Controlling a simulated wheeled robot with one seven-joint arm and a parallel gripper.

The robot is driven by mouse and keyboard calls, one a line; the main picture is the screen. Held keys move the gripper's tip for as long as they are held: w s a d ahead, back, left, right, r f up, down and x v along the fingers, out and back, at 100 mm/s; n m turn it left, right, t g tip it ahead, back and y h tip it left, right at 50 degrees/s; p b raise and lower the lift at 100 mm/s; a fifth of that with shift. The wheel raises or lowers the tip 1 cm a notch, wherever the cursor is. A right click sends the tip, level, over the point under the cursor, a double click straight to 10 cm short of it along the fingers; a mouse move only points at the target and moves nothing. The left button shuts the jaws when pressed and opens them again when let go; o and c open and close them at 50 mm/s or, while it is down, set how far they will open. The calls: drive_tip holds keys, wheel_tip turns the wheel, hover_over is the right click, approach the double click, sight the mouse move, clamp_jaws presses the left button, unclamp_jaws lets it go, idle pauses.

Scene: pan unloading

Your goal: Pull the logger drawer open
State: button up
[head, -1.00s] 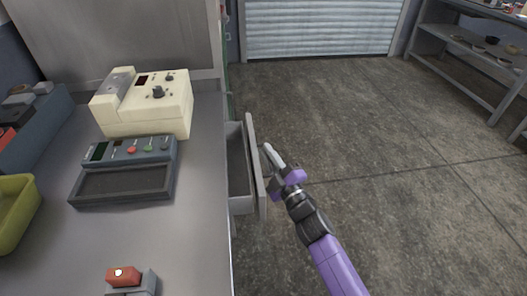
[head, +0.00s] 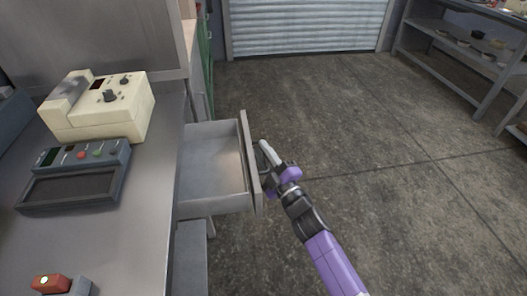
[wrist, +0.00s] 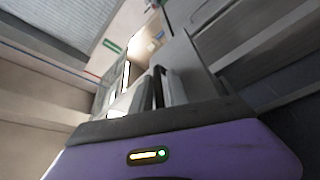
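The logger drawer (head: 212,203) sticks out well from under the right side of the metal bench in the head view. Its inside looks empty. Its grey front panel (head: 249,165) faces right. My gripper (head: 266,158) is at the outer face of this panel, with the purple wrist to the right of it. The fingers (wrist: 158,88) show close together in the wrist view, against the drawer front. They appear shut on the drawer's handle, which is mostly hidden by the fingers.
The bench top (head: 120,235) holds a cream instrument (head: 100,108), a dark grey device with buttons (head: 75,175) and a small block with a red top (head: 52,283). Open concrete floor (head: 400,200) lies to the right. A shelf (head: 465,55) stands at the far right.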

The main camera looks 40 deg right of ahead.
drive_tip(key=b+v, duration=0.1)
drive_tip(key=v, duration=0.6)
drive_tip(key=shift+s, duration=0.4)
idle(0.4)
